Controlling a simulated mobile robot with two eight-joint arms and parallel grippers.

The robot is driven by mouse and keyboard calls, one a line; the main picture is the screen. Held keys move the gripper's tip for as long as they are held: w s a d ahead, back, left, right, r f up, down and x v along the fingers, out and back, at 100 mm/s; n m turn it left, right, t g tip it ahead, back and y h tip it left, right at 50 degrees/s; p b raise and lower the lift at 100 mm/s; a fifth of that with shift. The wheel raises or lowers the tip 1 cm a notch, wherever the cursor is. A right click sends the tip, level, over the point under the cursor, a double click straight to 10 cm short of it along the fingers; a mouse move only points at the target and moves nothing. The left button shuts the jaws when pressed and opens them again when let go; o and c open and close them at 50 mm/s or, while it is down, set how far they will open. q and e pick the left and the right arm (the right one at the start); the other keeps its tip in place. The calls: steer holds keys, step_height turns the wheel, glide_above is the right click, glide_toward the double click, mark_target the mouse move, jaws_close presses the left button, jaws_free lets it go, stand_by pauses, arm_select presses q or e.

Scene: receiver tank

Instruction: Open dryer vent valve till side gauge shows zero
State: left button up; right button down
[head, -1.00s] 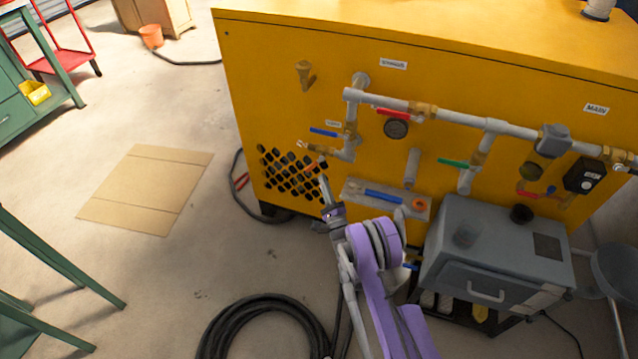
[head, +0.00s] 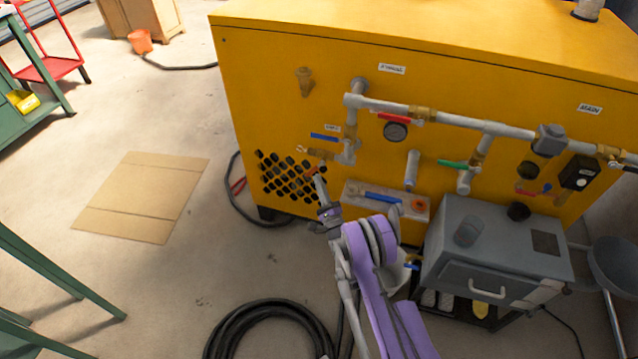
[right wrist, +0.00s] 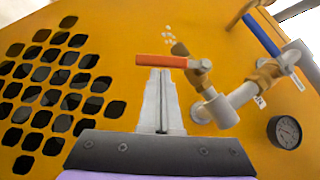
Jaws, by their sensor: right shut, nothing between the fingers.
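A small valve with an orange-red lever (head: 313,169) is on the lower left of the pipework on the yellow cabinet. In the right wrist view the lever (right wrist: 165,61) lies crosswise at my fingertips. My right gripper (head: 317,177) is shut and empty; its tips (right wrist: 160,76) are at the lever, and I cannot tell whether they touch it. A round gauge (right wrist: 284,132) is at the lower right of the wrist view, its reading too small to tell. A dark round gauge (head: 396,131) shows in the head view; I cannot tell if it is the same one. My left gripper is out of view.
A blue lever (head: 324,136) is above the small valve, with red (head: 394,117) and green (head: 452,163) levers to its right. A grey box (head: 490,255) stands at the right. A coiled black hose (head: 255,315) and flat cardboard (head: 140,195) lie on the floor.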

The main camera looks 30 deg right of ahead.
mark_target(308, 177)
steer(key=shift+w+a+m, duration=0.15)
steer(key=shift+m, duration=0.25)
steer(key=shift+w+a+m+h+b, duration=0.15)
steer(key=shift+m+h+b, duration=0.15)
steer(key=shift+h+b, duration=0.2)
steer(key=m+h, duration=0.1)
steer(key=w+m+t+h+b, duration=0.1)
steer(key=m, duration=0.1)
steer(key=shift+a+r, duration=0.1)
steer(key=shift+a, duration=0.3)
steer(key=shift+w+a+r+b, duration=0.45)
steer(key=shift+w+r+b, duration=0.05)
steer(key=shift+w, duration=0.1)
steer(key=shift+a+f, duration=0.1)
